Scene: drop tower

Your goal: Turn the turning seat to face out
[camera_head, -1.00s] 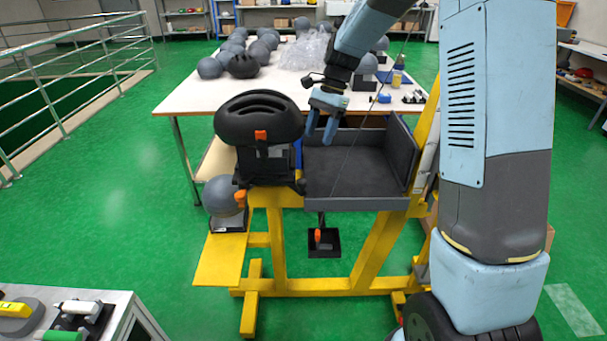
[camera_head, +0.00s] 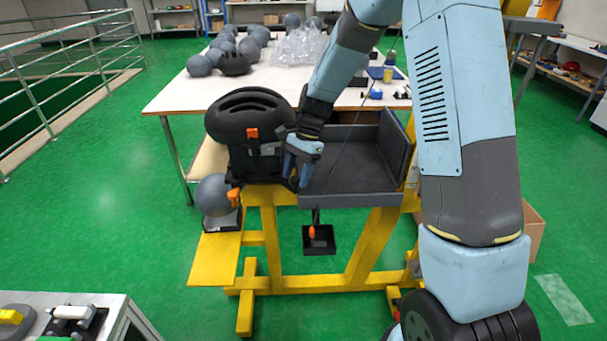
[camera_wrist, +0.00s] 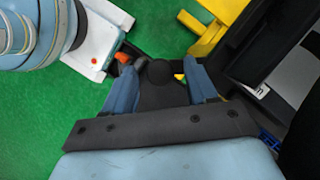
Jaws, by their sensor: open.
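The turning seat (camera_head: 262,165) is a dark fixture on the left end of the yellow stand, with a black helmet (camera_head: 248,115) on top. Its orange-tabbed side faces the camera. My gripper (camera_head: 298,180) is lowered at the seat's right side, fingers pointing down. In the wrist view the two blue fingers (camera_wrist: 160,85) stand apart, with a dark rounded knob (camera_wrist: 158,72) between them. There are gaps beside the knob, and I cannot tell whether either finger touches it. My gripper hides part of the seat's right edge in the head view.
A dark open tray (camera_head: 350,170) with a raised right wall lies just right of my gripper. The yellow stand (camera_head: 262,240) carries both. A grey ball (camera_head: 213,195) sits low at left. A white table (camera_head: 180,95) with grey balls stands behind.

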